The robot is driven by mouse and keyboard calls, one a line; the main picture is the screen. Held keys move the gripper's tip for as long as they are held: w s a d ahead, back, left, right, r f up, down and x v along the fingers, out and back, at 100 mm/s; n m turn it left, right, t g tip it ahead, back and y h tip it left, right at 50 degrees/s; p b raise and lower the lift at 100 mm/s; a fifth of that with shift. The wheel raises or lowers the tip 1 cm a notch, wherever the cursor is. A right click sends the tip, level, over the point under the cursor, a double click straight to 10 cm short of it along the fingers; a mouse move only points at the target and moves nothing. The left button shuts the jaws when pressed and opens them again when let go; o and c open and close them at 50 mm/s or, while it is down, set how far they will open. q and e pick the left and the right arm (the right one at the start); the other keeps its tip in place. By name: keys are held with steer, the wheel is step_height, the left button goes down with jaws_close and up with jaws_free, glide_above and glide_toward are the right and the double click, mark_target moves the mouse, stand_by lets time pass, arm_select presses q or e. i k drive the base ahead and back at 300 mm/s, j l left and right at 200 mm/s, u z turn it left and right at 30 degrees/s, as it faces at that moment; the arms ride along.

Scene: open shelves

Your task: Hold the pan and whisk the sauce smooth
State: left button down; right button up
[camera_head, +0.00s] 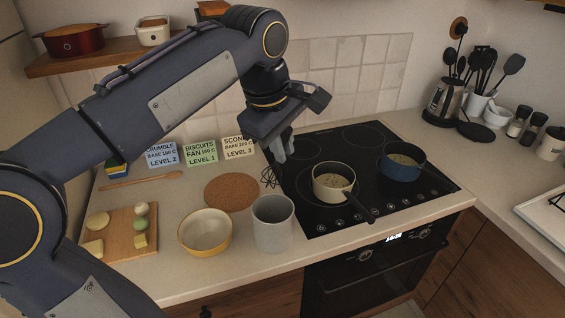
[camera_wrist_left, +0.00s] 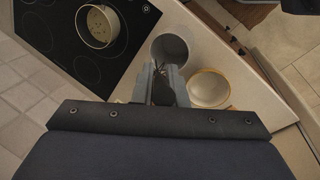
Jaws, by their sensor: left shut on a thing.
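My left gripper (camera_head: 281,153) is shut on a whisk (camera_head: 268,177), whose dark wire head hangs down near the left edge of the hob. In the left wrist view the whisk (camera_wrist_left: 158,71) shows between the fingers, against the grey crock's near side. A cream pan (camera_head: 333,183) with sauce stands on the hob's front part, its dark handle pointing front right. It also shows in the left wrist view (camera_wrist_left: 98,25), apart from the gripper. A blue pan (camera_head: 402,162) with similar contents stands behind it to the right. My right gripper is not in view.
A grey crock (camera_head: 273,225) and a cream bowl (camera_head: 205,233) stand at the counter's front. A cork mat (camera_head: 230,192) lies behind them. A board with food pieces (camera_head: 121,226) is at left.

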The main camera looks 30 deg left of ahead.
mark_target(403, 161)
steer(key=i+l+u, duration=0.45)
steer(key=i+l, duration=0.15)
steer(key=i+l+u, duration=0.25)
steer(key=l, duration=0.2)
steer(key=i+l+u, duration=0.2)
steer(key=l, duration=0.25)
